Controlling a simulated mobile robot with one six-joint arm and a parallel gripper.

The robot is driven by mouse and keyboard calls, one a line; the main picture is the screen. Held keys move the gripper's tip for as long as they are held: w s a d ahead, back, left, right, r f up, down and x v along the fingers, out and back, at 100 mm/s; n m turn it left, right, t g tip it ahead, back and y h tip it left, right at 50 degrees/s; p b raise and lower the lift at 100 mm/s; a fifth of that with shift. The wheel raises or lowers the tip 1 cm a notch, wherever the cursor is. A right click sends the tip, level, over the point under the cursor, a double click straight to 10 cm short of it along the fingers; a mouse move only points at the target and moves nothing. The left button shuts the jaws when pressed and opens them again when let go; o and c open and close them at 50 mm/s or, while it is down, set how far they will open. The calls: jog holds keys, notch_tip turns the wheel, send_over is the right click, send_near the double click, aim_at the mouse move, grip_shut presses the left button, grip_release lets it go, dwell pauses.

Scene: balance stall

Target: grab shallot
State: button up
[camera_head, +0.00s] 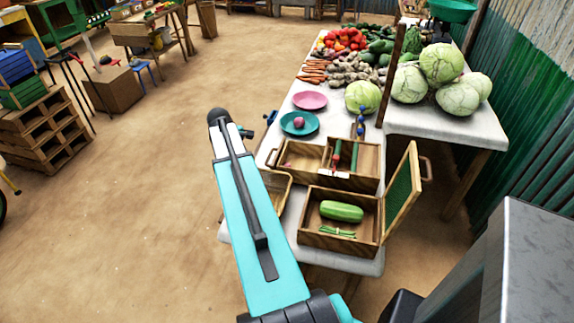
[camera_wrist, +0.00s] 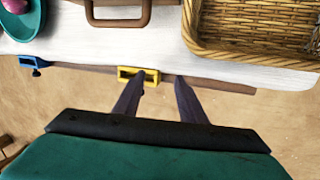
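A round purplish-pink item, which looks like the shallot (camera_head: 299,122), lies on a teal plate (camera_head: 287,128) on the white table. In the wrist view, part of a pink item (camera_wrist: 14,5) and the teal plate (camera_wrist: 38,20) show at the top left corner. My gripper (camera_wrist: 161,78) is open, with nothing between its two dark fingers. It is over the table's near edge, apart from the plate, which lies up and to the left in the wrist view. In the head view my arm hides the gripper's fingers.
A pink plate (camera_head: 310,100) lies behind the teal one. A wooden tray (camera_head: 284,170), a wicker basket (camera_wrist: 243,45) and an open wooden box (camera_head: 311,238) holding a green vegetable stand nearer. A yellow clamp (camera_wrist: 151,77) and a blue clamp (camera_wrist: 31,62) sit on the table edge. Vegetables crowd the back.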

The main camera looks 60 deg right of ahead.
jog(key=s+d+r, duration=0.8)
jog(key=d+r, duration=0.3)
jog(key=s+a+r+y, duration=0.1)
jog(key=s+y, duration=0.2)
jog(key=s, duration=0.3)
jog(key=shift+s, duration=0.15)
jog(key=shift+a, duration=0.15)
jog(key=p, duration=0.2)
send_over(286, 164)
jog(key=shift+f, duration=4.25)
jog(key=shift+f, duration=0.1)
